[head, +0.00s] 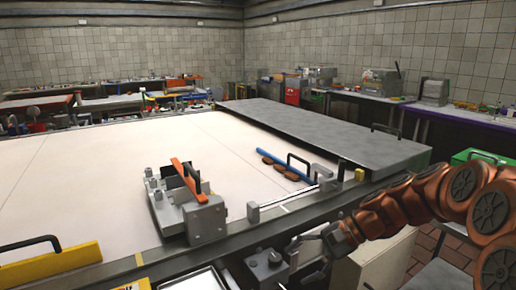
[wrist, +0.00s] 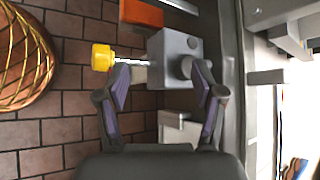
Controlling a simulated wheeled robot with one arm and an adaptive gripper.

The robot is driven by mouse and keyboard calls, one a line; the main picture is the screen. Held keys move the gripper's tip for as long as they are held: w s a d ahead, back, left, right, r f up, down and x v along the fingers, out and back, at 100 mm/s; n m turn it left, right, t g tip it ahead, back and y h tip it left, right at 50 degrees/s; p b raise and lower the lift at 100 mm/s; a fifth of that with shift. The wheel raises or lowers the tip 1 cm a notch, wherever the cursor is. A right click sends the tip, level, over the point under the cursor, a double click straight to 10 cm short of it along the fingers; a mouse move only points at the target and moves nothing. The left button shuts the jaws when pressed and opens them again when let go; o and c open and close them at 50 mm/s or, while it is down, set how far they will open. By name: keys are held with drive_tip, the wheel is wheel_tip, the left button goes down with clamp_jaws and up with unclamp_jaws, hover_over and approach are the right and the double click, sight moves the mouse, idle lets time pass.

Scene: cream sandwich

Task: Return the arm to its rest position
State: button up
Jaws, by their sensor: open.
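My arm (head: 400,205), orange and jointed, reaches in from the right in the head view. My gripper (head: 293,245) is at its end, low beside the front edge of the worktable. In the wrist view my gripper (wrist: 162,68) has its two dark fingers spread apart, with nothing held between them. A grey box with a round knob (wrist: 172,55) shows beyond the fingertips; I cannot tell the gap between them.
The large white worktable (head: 90,165) carries a grey clamp fixture (head: 205,218), brown round pieces (head: 283,170) and a blue bar (head: 275,160). A grey slab (head: 320,130) lies behind. The wrist view shows brick floor (wrist: 60,130), a yellow knob (wrist: 103,57) and a wicker-like round object (wrist: 20,60).

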drive_tip(key=s+f+n+g+h, duration=0.25)
drive_tip(key=s+n+h, duration=0.25)
drive_tip(key=s, duration=1.1)
drive_tip(key=s+d+f+n+h, duration=0.2)
drive_tip(key=s+d+h, duration=0.15)
drive_tip(key=s, duration=0.35)
drive_tip(key=s+d+f+n+h, duration=0.2)
drive_tip(key=s+d, duration=0.2)
drive_tip(key=s, duration=0.3)
wheel_tip(320, 180, up, 15)
drive_tip(key=t+p, duration=0.1)
drive_tip(key=p, duration=1.3)
drive_tip(key=shift+w+d, duration=0.35)
drive_tip(key=shift+w, duration=0.05)
idle(1.2)
